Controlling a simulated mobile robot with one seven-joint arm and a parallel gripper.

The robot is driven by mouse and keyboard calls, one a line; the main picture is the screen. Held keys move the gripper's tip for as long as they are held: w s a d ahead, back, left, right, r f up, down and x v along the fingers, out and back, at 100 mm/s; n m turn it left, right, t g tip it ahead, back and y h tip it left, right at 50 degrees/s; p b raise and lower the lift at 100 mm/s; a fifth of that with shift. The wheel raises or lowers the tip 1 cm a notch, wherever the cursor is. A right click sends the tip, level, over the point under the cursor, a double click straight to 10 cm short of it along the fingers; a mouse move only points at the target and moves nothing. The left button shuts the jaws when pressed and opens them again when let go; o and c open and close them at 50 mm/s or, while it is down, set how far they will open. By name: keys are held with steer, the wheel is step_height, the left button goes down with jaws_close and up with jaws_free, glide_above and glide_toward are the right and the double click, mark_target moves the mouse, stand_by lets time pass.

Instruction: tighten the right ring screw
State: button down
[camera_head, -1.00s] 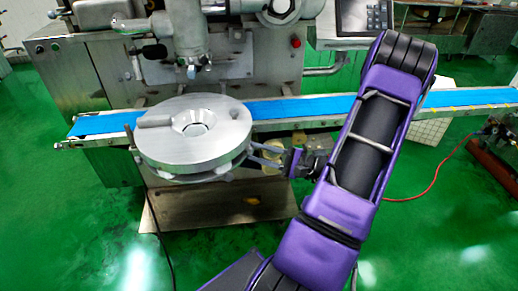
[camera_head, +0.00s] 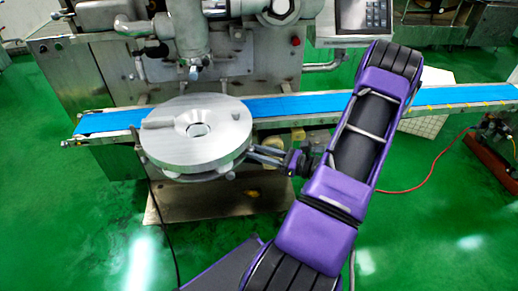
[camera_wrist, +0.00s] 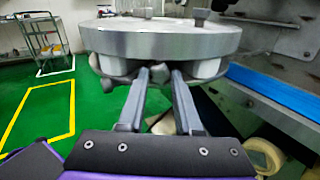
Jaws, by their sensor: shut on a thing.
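A thick round metal disc (camera_head: 205,150) with a funnel-shaped hole sits at the front of the machine, and its side shows across the wrist view (camera_wrist: 165,41). My gripper (camera_head: 256,153) reaches the disc's right underside from the right. In the wrist view, my gripper's two fingers (camera_wrist: 160,80) point forward under the disc and are shut on the right ring screw (camera_wrist: 160,70). The screw is small, grey and mostly hidden between the fingertips and below the disc.
A blue conveyor belt (camera_head: 290,107) runs behind the disc and shows at the right of the wrist view. The steel machine (camera_head: 100,75) stands behind. A wheeled cart (camera_wrist: 45,40) stands far left in the wrist view. Green floor (camera_head: 90,220) is open in front.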

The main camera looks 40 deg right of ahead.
steer(key=m+p, duration=0.1)
steer(key=m, duration=0.9)
stand_by(0.5)
steer(key=c, duration=0.6)
jaws_free()
steer(key=b+v, duration=0.1)
steer(key=v, duration=1.6)
steer(key=shift+s+d, duration=0.15)
steer(key=shift+s, duration=0.05)
steer(key=shift+f, duration=0.1)
